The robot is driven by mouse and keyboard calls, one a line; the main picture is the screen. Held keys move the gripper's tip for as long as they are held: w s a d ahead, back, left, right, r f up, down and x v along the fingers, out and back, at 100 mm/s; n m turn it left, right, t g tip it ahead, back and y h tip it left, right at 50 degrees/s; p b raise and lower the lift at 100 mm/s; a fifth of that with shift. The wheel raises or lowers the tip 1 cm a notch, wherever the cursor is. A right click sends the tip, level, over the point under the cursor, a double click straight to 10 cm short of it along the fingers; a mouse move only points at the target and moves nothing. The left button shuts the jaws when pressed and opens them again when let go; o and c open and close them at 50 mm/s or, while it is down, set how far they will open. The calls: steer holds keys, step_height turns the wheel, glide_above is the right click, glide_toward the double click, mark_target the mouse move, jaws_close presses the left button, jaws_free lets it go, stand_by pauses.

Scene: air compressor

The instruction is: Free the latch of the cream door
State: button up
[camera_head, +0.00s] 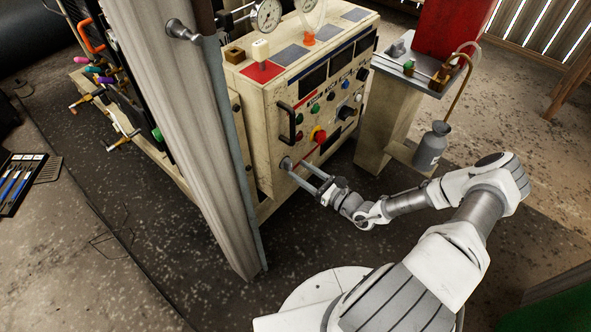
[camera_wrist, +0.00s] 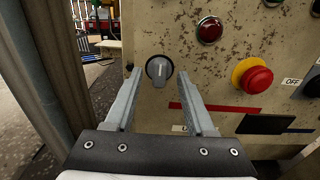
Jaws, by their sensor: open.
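The cream door (camera_head: 275,102) is the worn, chipped front panel of the cabinet, with a black bar handle (camera_head: 287,123). Its latch (camera_wrist: 159,69) is a round grey knob near the lower left of the panel, with a raised pale grip standing nearly upright. The latch also shows in the head view (camera_head: 286,162). My gripper (camera_wrist: 160,76) is open, with one finger to each side of the latch in the wrist view. In the head view my gripper (camera_head: 301,172) reaches the panel at the latch. I cannot tell whether the fingertips touch the panel. The door looks shut.
A red-and-yellow button (camera_wrist: 253,76) and a red lamp (camera_wrist: 210,29) sit right of the latch. A grey post (camera_head: 215,150) stands close on the left. A pale stand (camera_head: 383,118) with a grey bottle (camera_head: 432,147) is on the right.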

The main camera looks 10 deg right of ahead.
mark_target(288, 165)
steer(key=shift+x, duration=1.3)
jaws_close()
